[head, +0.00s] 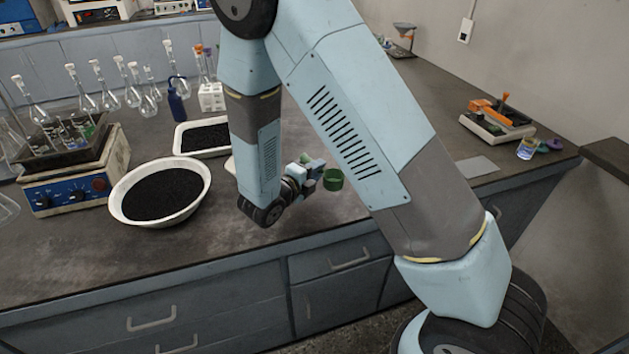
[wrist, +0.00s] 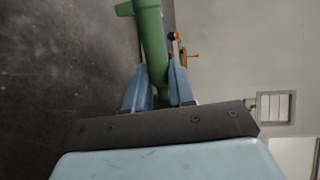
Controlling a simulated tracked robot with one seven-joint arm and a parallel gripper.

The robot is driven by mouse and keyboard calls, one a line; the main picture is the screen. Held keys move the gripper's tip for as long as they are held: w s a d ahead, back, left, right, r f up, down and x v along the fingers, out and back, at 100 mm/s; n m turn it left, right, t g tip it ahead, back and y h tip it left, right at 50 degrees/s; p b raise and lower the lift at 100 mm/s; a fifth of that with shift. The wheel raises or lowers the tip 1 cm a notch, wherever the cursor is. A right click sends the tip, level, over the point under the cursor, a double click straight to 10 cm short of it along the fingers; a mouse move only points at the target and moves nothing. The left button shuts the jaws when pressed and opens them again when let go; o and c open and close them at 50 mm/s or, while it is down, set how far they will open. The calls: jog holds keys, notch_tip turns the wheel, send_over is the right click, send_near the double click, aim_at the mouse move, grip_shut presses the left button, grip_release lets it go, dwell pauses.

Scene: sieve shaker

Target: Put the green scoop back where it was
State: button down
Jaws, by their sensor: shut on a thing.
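The green scoop (head: 333,180) is in my gripper (head: 312,178), above the dark bench top in the head view. Its round green cup shows just right of the gripper, and part of it is close to my arm link. In the wrist view the green scoop (wrist: 150,45) runs up from between the two light blue fingers of my gripper (wrist: 160,92). The fingers are shut on it. Its far end is cut off by the top edge of the wrist view. Whether it touches the bench I cannot tell.
A white bowl of black grains (head: 204,185) stands left of my arm, with a white tray of black grains (head: 180,137) behind it. A grey card (head: 477,167) and an orange-handled device (head: 497,122) lie at right. The bench front is clear.

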jog(key=shift+w+a+f, duration=0.1)
jog(key=shift+w+f, duration=0.6)
jog(key=shift+f, duration=1.7)
jog(key=shift+f, duration=0.25)
